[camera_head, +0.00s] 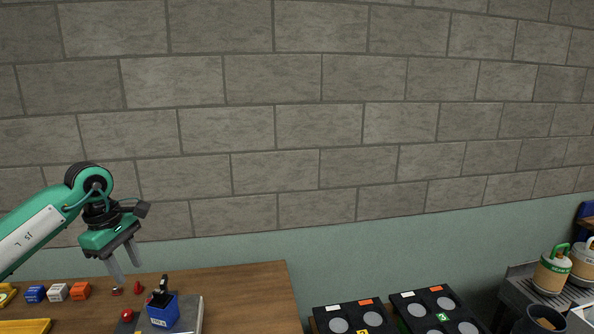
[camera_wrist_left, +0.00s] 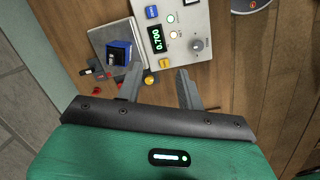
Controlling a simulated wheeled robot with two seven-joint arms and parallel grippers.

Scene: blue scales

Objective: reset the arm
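My left gripper (camera_head: 128,272) hangs above the left part of the wooden table, fingers pointing down. In the wrist view its two fingers (camera_wrist_left: 158,78) are apart with nothing between them, so it is open and empty. Below it, a blue block (camera_head: 162,314) with a black top piece sits on the grey plate (camera_head: 192,318) of a scale. The wrist view also shows the blue block (camera_wrist_left: 118,54) and the scale's panel (camera_wrist_left: 193,15), whose green display reads 0.700. My right gripper is in neither view.
The wooden table (camera_head: 250,292) is bare right of the scale. Blue, white and orange blocks (camera_head: 58,292) stand at its left, with small red pieces nearby. Black trays with round discs (camera_head: 350,318) stand further right. Canisters (camera_head: 552,272) stand at far right. A brick wall is behind.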

